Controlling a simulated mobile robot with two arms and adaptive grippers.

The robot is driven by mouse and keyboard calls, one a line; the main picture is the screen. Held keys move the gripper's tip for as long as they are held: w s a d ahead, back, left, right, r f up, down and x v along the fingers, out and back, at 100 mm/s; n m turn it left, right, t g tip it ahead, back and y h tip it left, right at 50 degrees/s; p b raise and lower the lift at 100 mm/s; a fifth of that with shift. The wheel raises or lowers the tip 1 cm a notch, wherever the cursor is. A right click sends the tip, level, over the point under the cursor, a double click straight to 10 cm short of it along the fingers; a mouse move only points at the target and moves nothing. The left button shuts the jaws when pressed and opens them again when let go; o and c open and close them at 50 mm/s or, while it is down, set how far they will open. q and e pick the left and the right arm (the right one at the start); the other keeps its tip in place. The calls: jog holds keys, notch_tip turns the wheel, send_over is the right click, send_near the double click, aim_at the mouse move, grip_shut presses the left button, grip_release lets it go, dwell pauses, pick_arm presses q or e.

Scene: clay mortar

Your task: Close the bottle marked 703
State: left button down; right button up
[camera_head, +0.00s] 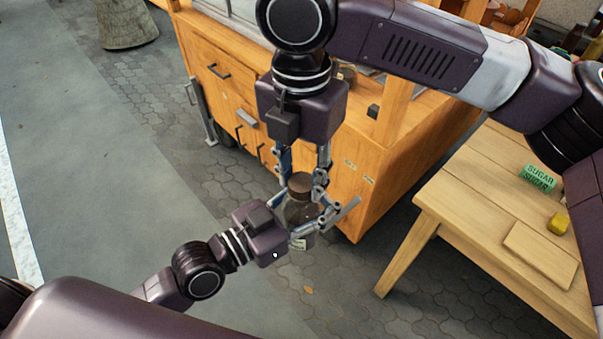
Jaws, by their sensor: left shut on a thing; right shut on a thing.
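A dark glass bottle (299,213) with a brown cork (299,183) at its top is held upright in the air, in front of the wooden cart. A pale label (298,244) shows low on it, but its marking is too small to read. My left gripper (308,212) comes in from the lower left and is shut on the bottle's body. My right gripper (302,181) points down from above and is shut on the cork, which sits at the bottle's mouth. I cannot tell how deep the cork is in the neck.
The wooden cart (222,100) with drawers stands behind my grippers. At right is a wooden table (470,205) with a green sugar box (538,178), a small yellow object (558,222) and a flat board (540,255). Paved floor (110,190) at left is clear.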

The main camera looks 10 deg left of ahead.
jog(key=m, duration=1.9)
jog(key=shift+f, duration=0.1)
jog(key=m, duration=0.6)
jog(key=o, duration=1.3)
jog(key=shift+s+r, duration=0.1)
jog(key=shift+r, duration=2.2)
jog(key=shift+c, duration=0.4)
